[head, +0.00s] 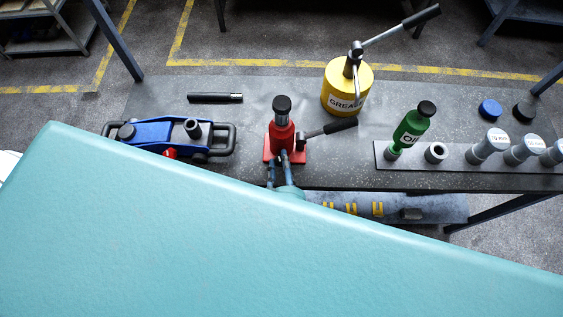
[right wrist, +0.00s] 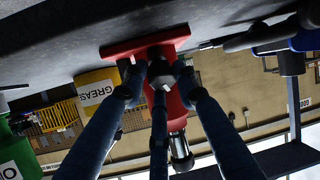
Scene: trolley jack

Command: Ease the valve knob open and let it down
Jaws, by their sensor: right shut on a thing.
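The red bottle jack (head: 282,138) stands upright on the grey bench, with a black cap on top and a length of bright ram showing under it. Its black-gripped handle (head: 338,127) sticks out to the right. My right gripper (head: 286,160) is at the near side of the jack's red base. In the right wrist view, where the jack appears upside down, my right gripper (right wrist: 158,76) is shut on the small grey valve knob (right wrist: 159,71) low on the red body (right wrist: 175,108). The fingers partly hide the knob. My left gripper is not in view.
A blue trolley jack (head: 160,133) and a black bar (head: 214,97) lie left of the red jack. A yellow grease can (head: 347,88) stands behind it. A green oil bottle (head: 411,126) and several grey cylinders stand on a rack (head: 460,180) at right.

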